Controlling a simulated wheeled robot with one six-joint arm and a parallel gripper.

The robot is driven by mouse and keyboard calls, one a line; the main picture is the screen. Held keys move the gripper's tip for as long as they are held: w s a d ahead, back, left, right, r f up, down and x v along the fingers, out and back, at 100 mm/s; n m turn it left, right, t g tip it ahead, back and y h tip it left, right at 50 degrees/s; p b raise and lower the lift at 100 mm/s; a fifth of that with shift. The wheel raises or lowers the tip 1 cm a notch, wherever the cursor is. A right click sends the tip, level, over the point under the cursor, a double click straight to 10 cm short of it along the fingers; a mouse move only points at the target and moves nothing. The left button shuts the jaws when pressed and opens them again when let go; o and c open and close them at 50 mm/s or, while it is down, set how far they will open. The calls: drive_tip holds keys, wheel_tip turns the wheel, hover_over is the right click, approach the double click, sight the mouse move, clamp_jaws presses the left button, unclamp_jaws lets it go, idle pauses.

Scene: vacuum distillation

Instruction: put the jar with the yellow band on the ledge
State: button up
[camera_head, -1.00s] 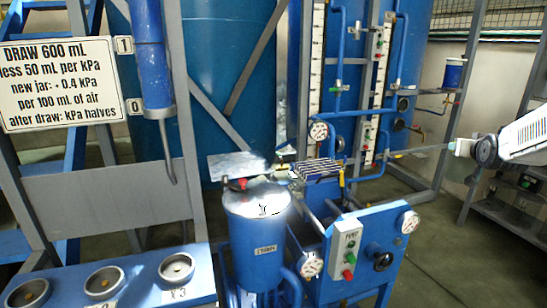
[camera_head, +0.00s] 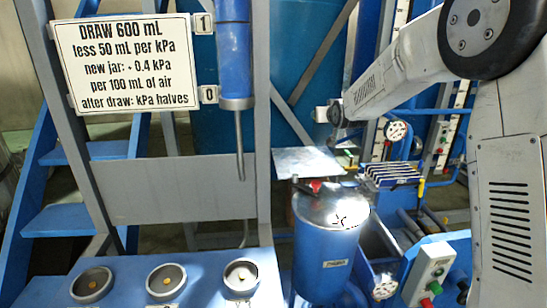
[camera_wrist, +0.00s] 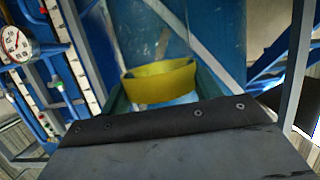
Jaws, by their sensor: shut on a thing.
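In the wrist view a clear jar with a yellow band (camera_wrist: 160,83) is held between the dark green fingers of my gripper (camera_wrist: 162,95). The band is seen at a tilt, and blue structure shows through the glass. A grey plate with a black edge hides the lower part of the view. In the head view my gripper (camera_head: 328,113) is small, at the end of my arm, above and behind the blue tank; the jar cannot be made out there. A blue ledge-like surface (camera_head: 125,283) with round sockets is at lower left; I cannot tell whether it is the ledge named.
A blue tank (camera_head: 325,250) with a shiny lid stands at centre. A flat metal plate (camera_head: 300,160) and a striped rack (camera_head: 392,174) lie behind it. A sign (camera_head: 133,62) and blue cylinder (camera_head: 234,55) are at upper left. A control box (camera_head: 432,272) stands at lower right.

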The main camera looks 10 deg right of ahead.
sight(322, 142)
drive_tip(key=f, duration=0.2)
drive_tip(key=a+f, duration=0.1)
drive_tip(key=f, duration=0.2)
drive_tip(key=shift+w+f, duration=0.2)
drive_tip(key=shift+f, duration=0.1)
drive_tip(key=shift+a+f, duration=0.2)
drive_tip(key=shift+f, duration=0.05)
drive_tip(key=shift+s+f, duration=0.1)
drive_tip(key=shift+f, duration=1.75)
drive_tip(key=shift+f, duration=0.2)
drive_tip(key=o, duration=1.6)
drive_tip(key=shift+r, duration=0.15)
drive_tip(key=shift+s+r, duration=0.1)
drive_tip(key=shift+s, duration=0.2)
drive_tip(key=v, duration=1.1)
drive_tip(key=shift+s+d, duration=0.1)
drive_tip(key=shift+s, duration=0.1)
